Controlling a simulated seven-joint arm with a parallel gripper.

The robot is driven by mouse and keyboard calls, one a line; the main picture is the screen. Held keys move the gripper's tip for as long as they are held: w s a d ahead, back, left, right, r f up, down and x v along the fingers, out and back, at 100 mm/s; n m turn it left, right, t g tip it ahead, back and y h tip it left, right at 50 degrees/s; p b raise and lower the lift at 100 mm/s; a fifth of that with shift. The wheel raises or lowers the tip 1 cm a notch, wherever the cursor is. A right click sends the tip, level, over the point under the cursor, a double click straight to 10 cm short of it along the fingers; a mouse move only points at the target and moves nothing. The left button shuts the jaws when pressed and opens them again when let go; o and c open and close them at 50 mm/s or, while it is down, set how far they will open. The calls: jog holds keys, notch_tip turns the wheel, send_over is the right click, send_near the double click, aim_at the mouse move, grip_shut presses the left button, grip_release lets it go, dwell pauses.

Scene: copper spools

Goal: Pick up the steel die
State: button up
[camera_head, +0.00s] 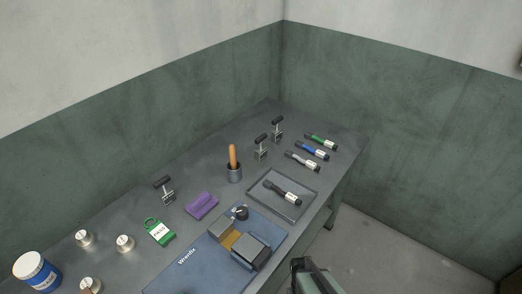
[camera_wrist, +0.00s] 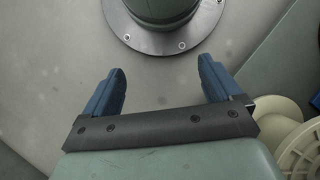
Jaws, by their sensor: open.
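I cannot tell for sure which thing is the steel die. Several small silver round pieces stand at the front left of the workbench in the head view: one at the left (camera_head: 84,239), one right of it (camera_head: 125,243) and one at the bottom edge (camera_head: 90,286). A dark round piece (camera_head: 241,213) sits at the back of a blue mat (camera_head: 200,265), beside a grey and brass block fixture (camera_head: 250,252). My gripper (camera_wrist: 162,66) shows in the wrist view with its blue fingers apart and nothing between them. It is away from these pieces.
The workbench (camera_head: 345,165) also holds a tray (camera_head: 263,201) with a marker, several other markers, T-handled clamps, a cup with a wooden handle, a purple block (camera_head: 202,206), a green tag (camera_head: 160,231) and a blue-white tub (camera_head: 36,272). Cream spools (camera_wrist: 305,145) show in the wrist view.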

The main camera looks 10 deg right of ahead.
jog(key=w+d+r+n+t, duration=0.2)
jog(key=w+d+r+t, duration=0.1)
jog(key=w+d, duration=1.05)
jog(key=w+d+r+n+t+h, duration=0.1)
jog(key=w+d+r, duration=0.3)
jog(key=w+d, duration=0.3)
jog(key=w+d+r+h, duration=0.1)
jog(key=w+d+r, duration=0.2)
jog(key=w+d, duration=0.35)
jog(key=w+d+r+n+t, duration=0.1)
jog(key=w+d+r, duration=0.1)
jog(key=w+r, duration=0.5)
jog(key=w+d+r+t+h, duration=0.1)
jog(key=w+r, duration=0.2)
jog(key=r, duration=0.8)
jog(key=w+d+r+n+t, duration=0.1)
jog(key=w+d+r+t, duration=0.1)
jog(key=w+r, duration=0.5)
notch_tip(320, 180, up, 20)
jog(key=n+t+y, duration=0.1)
jog(key=n+y, duration=0.2)
jog(key=y, duration=0.3)
send_over(261, 137)
jog(key=s+d, duration=0.3)
jog(key=shift+d+x, duration=0.15)
jog(key=shift+x, duration=3.2)
jog(key=shift+d+x, duration=0.2)
jog(key=shift+x, duration=3.15)
jog(key=shift+f, duration=0.1)
grip_shut()
